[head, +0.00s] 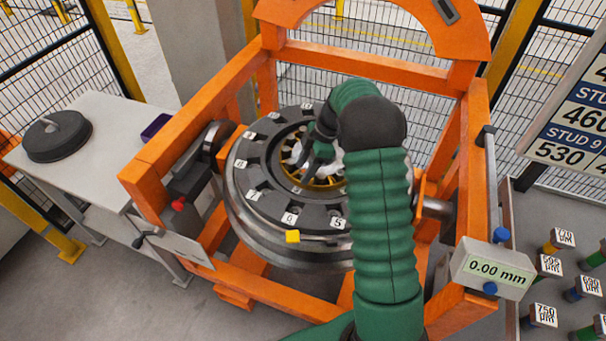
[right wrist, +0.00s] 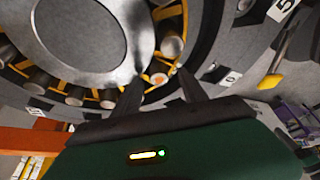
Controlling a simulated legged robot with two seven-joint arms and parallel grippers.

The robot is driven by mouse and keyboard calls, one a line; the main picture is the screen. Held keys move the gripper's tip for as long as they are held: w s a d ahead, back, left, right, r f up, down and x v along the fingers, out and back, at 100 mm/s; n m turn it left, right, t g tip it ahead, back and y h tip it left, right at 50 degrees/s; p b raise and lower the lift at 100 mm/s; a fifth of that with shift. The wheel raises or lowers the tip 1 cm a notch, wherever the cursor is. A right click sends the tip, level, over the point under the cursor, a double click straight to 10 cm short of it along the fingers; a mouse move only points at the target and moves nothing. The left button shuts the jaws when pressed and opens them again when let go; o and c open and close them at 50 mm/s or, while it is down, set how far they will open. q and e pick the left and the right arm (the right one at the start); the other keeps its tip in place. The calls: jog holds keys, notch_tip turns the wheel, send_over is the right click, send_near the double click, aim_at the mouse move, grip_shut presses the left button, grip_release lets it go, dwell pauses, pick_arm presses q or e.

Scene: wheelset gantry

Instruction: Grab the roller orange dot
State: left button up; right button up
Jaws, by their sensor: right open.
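The roller with the orange dot (right wrist: 158,79) shows in the right wrist view, in the yellow cage of the bearing, between the two fingertips of my right gripper (right wrist: 157,75). The fingers are open and stand on either side of it; I cannot tell whether they touch it. In the head view my right gripper (head: 308,168) reaches down into the middle of the wheelset (head: 262,190), and my green arm hides part of the bearing. The yellow cage (head: 325,181) shows beside the gripper. My left gripper is not in view.
An orange gantry frame (head: 365,64) surrounds the wheelset. A gauge reading 0.00 mm (head: 492,267) is at the front right. A side table (head: 95,165) with a dark round part (head: 57,136) stands left. Labelled coloured pegs (head: 545,316) are at the right edge.

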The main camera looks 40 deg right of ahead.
jog(key=shift+a+f, duration=0.1)
jog(key=shift+f, duration=0.05)
jog(key=shift+d+f, duration=0.15)
jog(key=shift+d, duration=0.3)
jog(key=c, duration=0.8)
jog(key=shift+a, duration=0.15)
grip_shut()
jog(key=shift+a, duration=0.1)
